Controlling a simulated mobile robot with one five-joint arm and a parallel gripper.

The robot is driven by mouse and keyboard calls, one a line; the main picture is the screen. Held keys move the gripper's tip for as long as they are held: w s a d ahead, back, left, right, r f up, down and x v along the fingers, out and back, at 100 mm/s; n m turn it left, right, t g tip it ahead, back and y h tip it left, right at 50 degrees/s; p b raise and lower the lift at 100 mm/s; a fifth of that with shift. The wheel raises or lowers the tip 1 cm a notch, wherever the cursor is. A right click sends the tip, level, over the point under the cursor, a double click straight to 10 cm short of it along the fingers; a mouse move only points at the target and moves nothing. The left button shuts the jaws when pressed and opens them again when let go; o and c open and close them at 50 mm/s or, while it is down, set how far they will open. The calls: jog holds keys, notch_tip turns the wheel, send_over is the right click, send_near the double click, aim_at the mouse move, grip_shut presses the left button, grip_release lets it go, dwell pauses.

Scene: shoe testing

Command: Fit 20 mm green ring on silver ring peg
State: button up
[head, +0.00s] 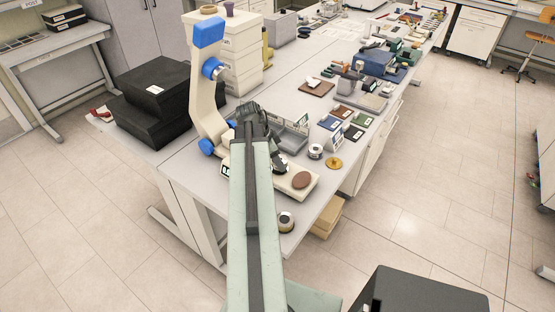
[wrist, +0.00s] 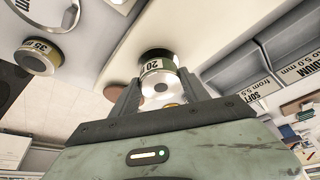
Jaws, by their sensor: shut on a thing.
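My gripper (wrist: 160,80) is shut on a short round piece (wrist: 155,62) with a white "20 m…" label, a dark green band and a silver end face with a small dark centre. The piece sits between the two fingers. I take it for the 20 mm green ring. In the head view my gripper (head: 280,166) is low over the pale base of the test machine, and the held piece is mostly hidden there. I cannot tell which part is the silver ring peg, or whether the ring is around it.
A ring piece labelled 35 (wrist: 36,57) stands to the left in the wrist view. The blue and cream test machine (head: 197,95), a brown disc (head: 302,180), a silver cylinder (head: 315,152) and a gold disc (head: 334,163) are close by. Black boxes (head: 160,95) stand left.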

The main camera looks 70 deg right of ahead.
jog(key=shift+f+b, duration=0.85)
jog(key=shift+f, duration=0.1)
jog(key=o, duration=1.5)
jog(key=shift+r, duration=0.1)
jog(key=p+v, duration=0.7)
jog(key=shift+r, duration=0.35)
jog(key=shift+w+a, duration=0.1)
